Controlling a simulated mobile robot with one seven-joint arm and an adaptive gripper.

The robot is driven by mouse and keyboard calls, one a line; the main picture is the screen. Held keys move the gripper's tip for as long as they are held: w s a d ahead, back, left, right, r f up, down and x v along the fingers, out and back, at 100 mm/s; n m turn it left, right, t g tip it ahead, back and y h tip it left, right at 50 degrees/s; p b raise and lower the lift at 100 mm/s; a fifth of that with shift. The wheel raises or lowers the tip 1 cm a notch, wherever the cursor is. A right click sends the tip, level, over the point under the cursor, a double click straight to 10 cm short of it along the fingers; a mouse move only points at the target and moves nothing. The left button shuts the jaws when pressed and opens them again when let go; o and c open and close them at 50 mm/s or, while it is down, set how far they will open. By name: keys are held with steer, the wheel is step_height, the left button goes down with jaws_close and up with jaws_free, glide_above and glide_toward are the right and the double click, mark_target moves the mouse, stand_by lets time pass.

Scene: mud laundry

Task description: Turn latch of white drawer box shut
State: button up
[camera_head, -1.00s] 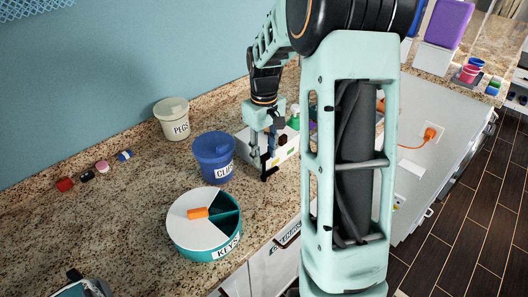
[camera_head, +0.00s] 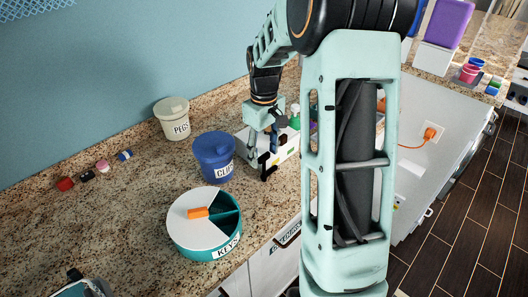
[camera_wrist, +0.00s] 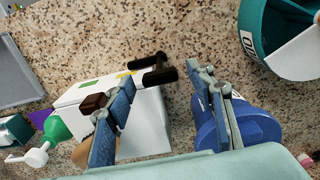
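The white drawer box (camera_head: 286,154) stands on the granite counter, partly hidden behind my gripper in the head view. In the wrist view the white box (camera_wrist: 150,125) shows a black bar handle (camera_wrist: 153,68) and a brown latch block (camera_wrist: 92,103). My gripper (camera_wrist: 161,75) is open, its two blue fingers wide apart with nothing held between them. One finger overlaps the box beside the brown latch; I cannot tell whether it touches. The other finger is over the blue tub side. In the head view my gripper (camera_head: 269,147) is at the box.
A blue lidded tub (camera_head: 213,158) stands close left of the box. A round teal-and-white KEYS container (camera_head: 190,238) is nearer the front. A PEGS bucket (camera_head: 172,120) is at the back. A green bottle (camera_wrist: 56,129) stands beyond the box.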

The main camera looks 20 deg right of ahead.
step_height(320, 180, up, 12)
stand_by(0.6)
stand_by(0.4)
